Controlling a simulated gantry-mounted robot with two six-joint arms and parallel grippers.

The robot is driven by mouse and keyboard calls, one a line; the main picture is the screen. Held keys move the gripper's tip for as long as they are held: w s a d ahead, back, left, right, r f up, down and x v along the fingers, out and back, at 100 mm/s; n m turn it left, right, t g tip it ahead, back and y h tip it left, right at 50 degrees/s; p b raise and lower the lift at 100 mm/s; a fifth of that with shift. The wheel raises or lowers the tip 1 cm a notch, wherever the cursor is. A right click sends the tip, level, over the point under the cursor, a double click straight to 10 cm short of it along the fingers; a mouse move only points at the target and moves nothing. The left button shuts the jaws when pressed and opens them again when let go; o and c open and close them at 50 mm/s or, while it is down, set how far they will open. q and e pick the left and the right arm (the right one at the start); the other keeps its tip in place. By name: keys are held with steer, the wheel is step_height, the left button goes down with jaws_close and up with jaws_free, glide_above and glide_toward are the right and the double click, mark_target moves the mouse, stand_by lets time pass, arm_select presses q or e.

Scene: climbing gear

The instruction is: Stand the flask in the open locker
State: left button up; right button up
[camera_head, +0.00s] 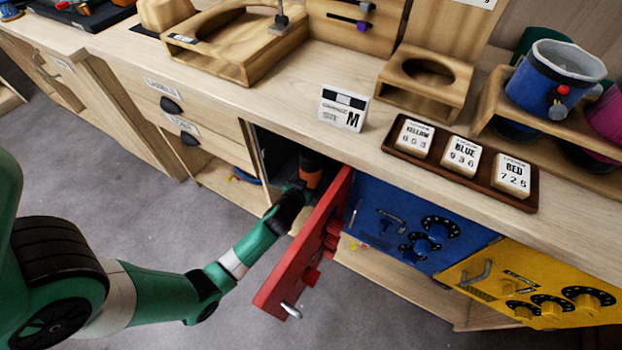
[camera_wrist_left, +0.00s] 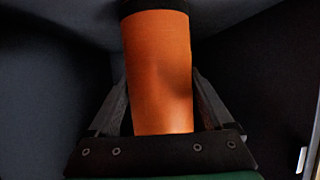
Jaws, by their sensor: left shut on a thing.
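The orange flask (camera_head: 312,173) with a dark top is at the mouth of the open locker (camera_head: 265,150), in the head view. Its lower part is hidden behind my arm and the red door. My left gripper (camera_head: 298,190) reaches into the locker and is shut on the flask. In the left wrist view the flask (camera_wrist_left: 160,70) looks upright between the fingers of the left gripper (camera_wrist_left: 160,105), with dark locker walls around it. I cannot tell whether it touches the locker floor. The red locker door (camera_head: 305,245) stands swung open. My right gripper is not in view.
The open red door stands close to the right of my left forearm. A shut blue door (camera_head: 410,225) and a yellow door (camera_head: 535,285) are further right. Above is the wooden counter (camera_head: 300,90) with a tray of number cards (camera_head: 460,165) and a white sign (camera_head: 343,108).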

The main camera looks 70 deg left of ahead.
arm_select(q)
steer(key=shift+r, duration=0.15)
steer(key=shift+w, duration=0.1)
steer(key=o, duration=1.5)
steer(key=shift+f, duration=0.2)
steer(key=shift+o, duration=0.2)
steer(key=shift+r, duration=0.1)
steer(key=shift+d+r, duration=0.1)
steer(key=shift+r, duration=0.1)
steer(key=p+v, duration=0.3)
steer(key=v, duration=0.8)
steer(key=shift+s+d+p, duration=0.25)
steer(key=shift+s+p, duration=0.1)
steer(key=shift+s, duration=0.05)
